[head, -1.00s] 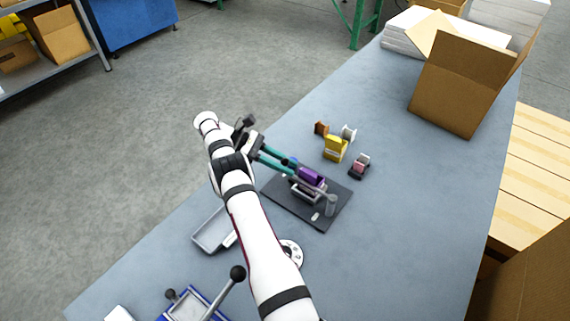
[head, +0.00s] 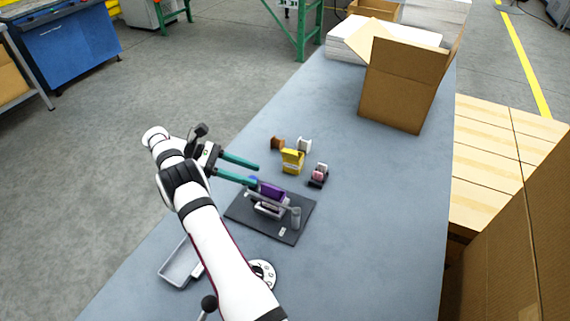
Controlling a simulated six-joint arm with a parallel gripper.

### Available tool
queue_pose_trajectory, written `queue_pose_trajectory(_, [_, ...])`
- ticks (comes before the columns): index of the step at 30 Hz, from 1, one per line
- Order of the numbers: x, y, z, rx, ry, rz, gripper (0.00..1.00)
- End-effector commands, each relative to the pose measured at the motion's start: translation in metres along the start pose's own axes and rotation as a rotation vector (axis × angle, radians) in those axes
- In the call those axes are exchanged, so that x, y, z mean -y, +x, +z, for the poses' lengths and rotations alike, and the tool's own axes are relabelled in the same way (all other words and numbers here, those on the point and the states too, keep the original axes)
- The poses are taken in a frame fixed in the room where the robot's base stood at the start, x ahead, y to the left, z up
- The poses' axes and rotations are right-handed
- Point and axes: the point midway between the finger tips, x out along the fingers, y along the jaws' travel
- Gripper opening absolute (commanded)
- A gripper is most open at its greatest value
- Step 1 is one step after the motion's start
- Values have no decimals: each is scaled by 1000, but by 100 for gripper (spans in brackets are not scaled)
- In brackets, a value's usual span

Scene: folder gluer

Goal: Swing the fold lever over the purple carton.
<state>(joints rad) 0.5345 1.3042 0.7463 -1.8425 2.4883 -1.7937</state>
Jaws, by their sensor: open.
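The purple carton (head: 271,193) sits in the grey fixture on a dark base plate (head: 258,220). A pale grey bar that looks like the fold lever (head: 282,206) runs from the grey post (head: 296,218) at the plate's right side along the carton; I cannot tell whether it lies over or beside it. A small blue part (head: 253,180) shows at the carton's far left end. My gripper (head: 255,174) is open with teal fingers spread, left of the carton. Its lower fingertip is close to the blue part; contact is unclear. Nothing shows between the fingers.
A yellow carton (head: 292,161), a brown piece (head: 277,143), a white piece (head: 304,144) and a pink piece in a dark holder (head: 319,175) stand beyond the plate. A grey tray (head: 178,266) lies near my arm. A cardboard box (head: 402,88) stands farther back. The right of the table is clear.

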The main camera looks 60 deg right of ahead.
Motion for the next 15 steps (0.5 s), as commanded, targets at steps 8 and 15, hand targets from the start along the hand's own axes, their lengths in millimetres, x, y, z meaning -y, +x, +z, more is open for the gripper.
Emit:
queue_pose_trajectory(8, [5, 15, 20, -3, 0, -1, 50])
queue_pose_trajectory(15, [10, 33, 45, -3, 2, -1, 50])
